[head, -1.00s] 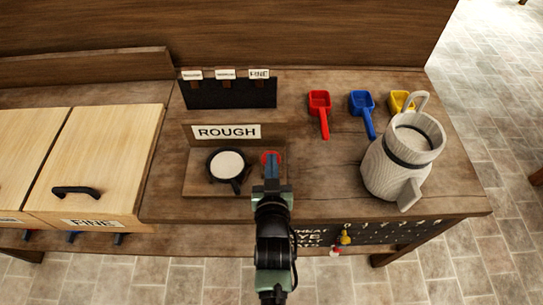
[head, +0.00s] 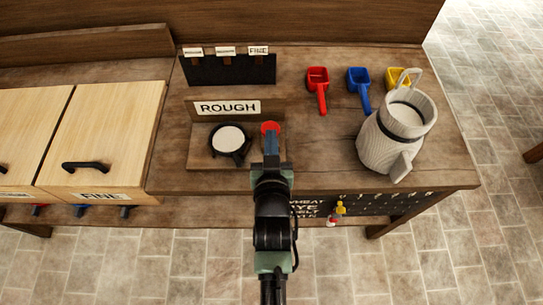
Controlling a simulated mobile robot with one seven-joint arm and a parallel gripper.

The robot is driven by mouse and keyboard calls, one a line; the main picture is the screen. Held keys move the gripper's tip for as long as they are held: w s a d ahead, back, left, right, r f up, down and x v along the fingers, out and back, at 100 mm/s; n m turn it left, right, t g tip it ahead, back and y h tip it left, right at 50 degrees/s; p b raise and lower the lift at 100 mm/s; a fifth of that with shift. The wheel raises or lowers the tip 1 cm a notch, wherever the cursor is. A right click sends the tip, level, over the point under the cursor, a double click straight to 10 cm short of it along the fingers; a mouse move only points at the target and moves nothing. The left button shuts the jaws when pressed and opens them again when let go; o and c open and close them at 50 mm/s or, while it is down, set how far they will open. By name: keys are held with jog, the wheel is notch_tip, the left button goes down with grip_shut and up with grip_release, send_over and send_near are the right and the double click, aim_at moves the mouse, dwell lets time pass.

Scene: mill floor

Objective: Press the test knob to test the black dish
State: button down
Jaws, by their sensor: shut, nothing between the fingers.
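The black dish (head: 230,141) holds pale flour-like stuff and sits on a wooden stand (head: 199,162) under a "ROUGH" sign (head: 227,107). The red test knob (head: 270,128) is on the same stand, just right of the dish. My gripper (head: 271,142) is shut and empty, pointing away from me at the knob's near side. It covers the knob's lower edge; I cannot tell whether it touches.
Red (head: 318,88), blue (head: 359,88) and yellow scoops (head: 397,77) lie at the back right. A ribbed pale jug-like vessel (head: 376,150) stands at the right. A wooden bin labelled "FINE" (head: 108,140) is at the left. A black rack (head: 230,70) stands behind the sign.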

jog(key=v, duration=0.6)
jog(key=shift+s, duration=0.15)
dwell(0.3)
jog(key=w+r+t, duration=0.3)
jog(key=w+r, duration=0.1)
jog(key=r, duration=1.2)
jog(key=w+r+t, duration=0.3)
jog(key=r, duration=1.2)
jog(key=s+r+t, duration=0.2)
jog(key=s+r, duration=0.1)
jog(key=r, duration=0.6)
jog(key=s+r+t, duration=0.2)
jog(key=s+r, duration=0.2)
jog(key=r, duration=0.5)
jog(key=s+r+t, duration=0.2)
jog(key=s+r, duration=0.2)
jog(key=r, duration=0.5)
jog(key=shift+a+p, duration=0.2)
jog(key=shift+p, duration=0.25)
jog(key=shift+s, duration=0.1)
